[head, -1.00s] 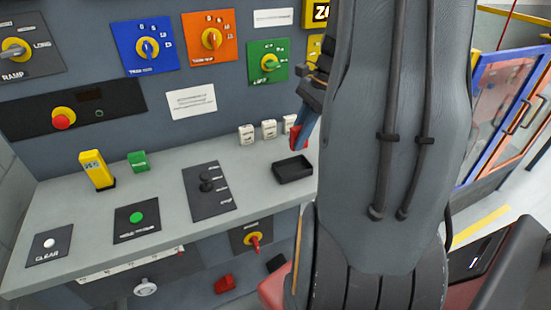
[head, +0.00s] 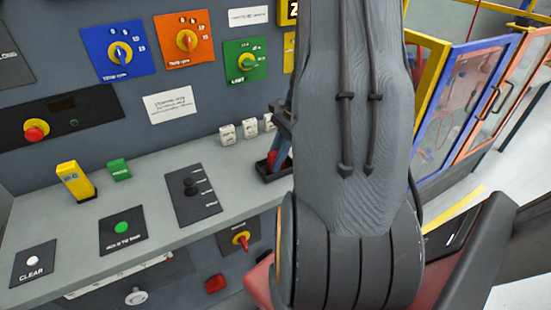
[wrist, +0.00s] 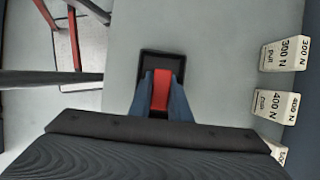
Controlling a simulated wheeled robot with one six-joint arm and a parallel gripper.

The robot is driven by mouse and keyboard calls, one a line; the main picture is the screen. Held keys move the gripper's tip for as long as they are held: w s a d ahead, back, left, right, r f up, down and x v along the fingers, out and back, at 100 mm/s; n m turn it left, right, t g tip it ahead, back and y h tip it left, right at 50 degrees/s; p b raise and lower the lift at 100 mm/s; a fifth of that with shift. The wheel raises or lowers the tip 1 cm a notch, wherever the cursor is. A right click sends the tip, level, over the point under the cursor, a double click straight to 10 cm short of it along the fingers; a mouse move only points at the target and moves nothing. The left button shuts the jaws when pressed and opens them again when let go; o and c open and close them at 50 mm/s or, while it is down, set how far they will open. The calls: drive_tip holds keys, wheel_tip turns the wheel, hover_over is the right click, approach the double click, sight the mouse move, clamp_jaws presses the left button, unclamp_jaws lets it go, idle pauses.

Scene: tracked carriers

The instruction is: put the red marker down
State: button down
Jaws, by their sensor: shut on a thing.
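My gripper (wrist: 162,84) is shut on the red marker (wrist: 161,92), which sits between its two blue fingers in the wrist view. The small black tray (wrist: 150,58) lies right below and around the fingertips in that view. In the head view, the tray (head: 262,176) shows beside my arm. My gripper (head: 281,160) is at or just above it there, with a bit of the red marker (head: 272,158) visible. My arm hides part of the tray. I cannot tell whether the marker touches the tray floor.
White weights (wrist: 282,105) marked in newtons stand on the grey shelf behind the tray. A yellow block (head: 75,180), a green block (head: 119,169) and a black lever plate (head: 192,194) are to the left. Bare shelf surrounds the tray.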

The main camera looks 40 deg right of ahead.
drive_tip(key=shift+f, duration=0.15)
drive_tip(key=c, duration=1.9)
unclamp_jaws()
drive_tip(key=b+v, duration=0.3)
drive_tip(key=v, duration=0.9)
drive_tip(key=a+f+n+h, duration=0.1)
drive_tip(key=a+n, duration=0.6)
drive_tip(key=a, duration=0.2)
drive_tip(key=s+a+n+h, duration=0.1)
drive_tip(key=a+n, duration=0.6)
drive_tip(key=a, duration=0.3)
drive_tip(key=a+f+n+h, duration=0.1)
drive_tip(key=a+n+h, duration=0.1)
drive_tip(key=a+n, duration=0.4)
drive_tip(key=shift+s+a+f+n, duration=0.1)
drive_tip(key=shift+a+f+n, duration=0.1)
drive_tip(key=shift+a, duration=0.7)
drive_tip(key=shift+s+a+f+n, duration=0.1)
drive_tip(key=shift+s+a+n, duration=0.1)
drive_tip(key=shift+a, duration=0.75)
